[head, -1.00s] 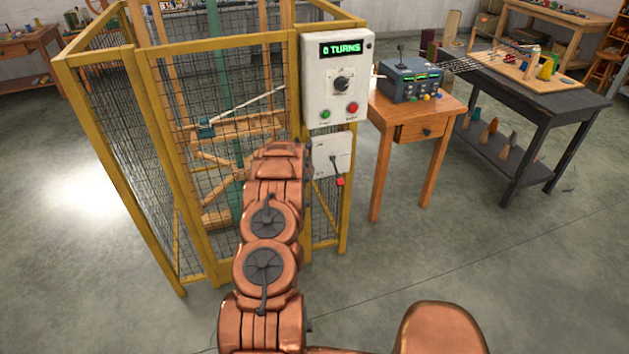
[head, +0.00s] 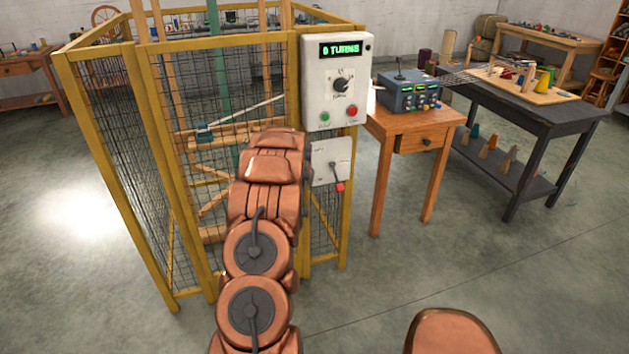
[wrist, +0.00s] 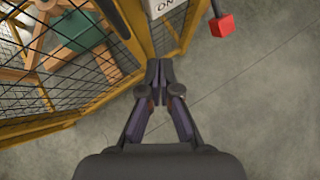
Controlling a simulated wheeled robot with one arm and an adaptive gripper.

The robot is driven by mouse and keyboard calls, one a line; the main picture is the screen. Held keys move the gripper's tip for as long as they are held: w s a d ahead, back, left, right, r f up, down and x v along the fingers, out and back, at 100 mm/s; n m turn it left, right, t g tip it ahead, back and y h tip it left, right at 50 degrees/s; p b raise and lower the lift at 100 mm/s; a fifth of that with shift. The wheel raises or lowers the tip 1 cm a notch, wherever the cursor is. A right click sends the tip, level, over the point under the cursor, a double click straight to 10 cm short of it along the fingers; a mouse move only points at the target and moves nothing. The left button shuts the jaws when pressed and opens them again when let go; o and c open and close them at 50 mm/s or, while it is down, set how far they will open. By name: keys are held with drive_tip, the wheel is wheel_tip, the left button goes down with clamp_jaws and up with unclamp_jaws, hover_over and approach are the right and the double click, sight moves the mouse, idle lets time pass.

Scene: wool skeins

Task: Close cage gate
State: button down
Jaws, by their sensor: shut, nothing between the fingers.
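The cage has yellow frames and dark wire mesh and stands left of centre in the head view. My arm hides part of this panel, and my gripper is hidden in the head view. In the wrist view my gripper (wrist: 160,66) is shut and empty, its fingertips close to a yellow cage upright (wrist: 128,28). I cannot tell whether they touch it.
A control box (head: 336,80) reading "0 TURNS" is at the cage's right front, above a switch plate with a red-tipped lever (head: 339,186). The lever's red tip also shows in the wrist view (wrist: 222,26). A wooden stand (head: 400,137) and dark table (head: 530,120) are to the right. The front floor is clear.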

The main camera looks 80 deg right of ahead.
drive_tip(key=s+a+r, duration=0.3)
drive_tip(key=a+r, duration=0.1)
drive_tip(key=r, duration=0.1)
drive_tip(key=shift+b, duration=0.35)
